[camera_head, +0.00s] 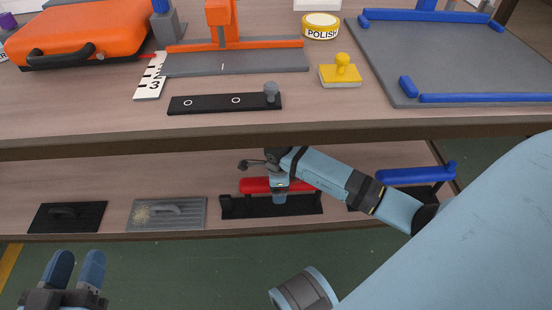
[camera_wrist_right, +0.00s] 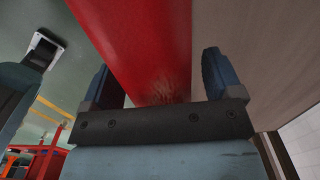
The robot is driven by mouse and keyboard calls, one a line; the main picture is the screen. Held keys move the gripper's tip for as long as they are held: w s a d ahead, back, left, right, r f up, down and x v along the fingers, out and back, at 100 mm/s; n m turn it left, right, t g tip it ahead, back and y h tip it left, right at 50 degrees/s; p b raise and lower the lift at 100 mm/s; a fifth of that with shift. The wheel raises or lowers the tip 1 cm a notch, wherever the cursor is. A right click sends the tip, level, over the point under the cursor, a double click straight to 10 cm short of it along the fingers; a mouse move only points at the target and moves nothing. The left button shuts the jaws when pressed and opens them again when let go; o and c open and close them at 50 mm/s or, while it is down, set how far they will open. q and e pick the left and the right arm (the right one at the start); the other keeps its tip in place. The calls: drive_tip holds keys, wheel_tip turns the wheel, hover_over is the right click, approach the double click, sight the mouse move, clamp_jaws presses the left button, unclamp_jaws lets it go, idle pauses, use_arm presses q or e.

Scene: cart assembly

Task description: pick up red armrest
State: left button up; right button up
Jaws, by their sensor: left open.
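The red armrest (camera_head: 254,186) sits on a black holder (camera_head: 238,208) on the lower shelf in the head view. My right gripper (camera_head: 279,198) is at the armrest and covers part of it. In the right wrist view the red armrest (camera_wrist_right: 145,45) runs between the two blue fingers of my right gripper (camera_wrist_right: 160,80). The fingers are spread, with a gap visible between the right finger and the armrest. My left gripper (camera_head: 77,262) is open and empty at the lower left, in front of the lower shelf and away from the armrest.
A blue armrest (camera_head: 412,175) lies to the right on the lower shelf, near my right arm. Black (camera_head: 67,217) and grey (camera_head: 166,213) handled plates lie to the left. The upper tabletop edge (camera_head: 120,144) overhangs the shelf. An orange case (camera_head: 85,32) stands on top.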

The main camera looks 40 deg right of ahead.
drive_tip(key=c, duration=1.4)
drive_tip(key=shift+c, duration=0.3)
drive_tip(key=shift+r, duration=0.1)
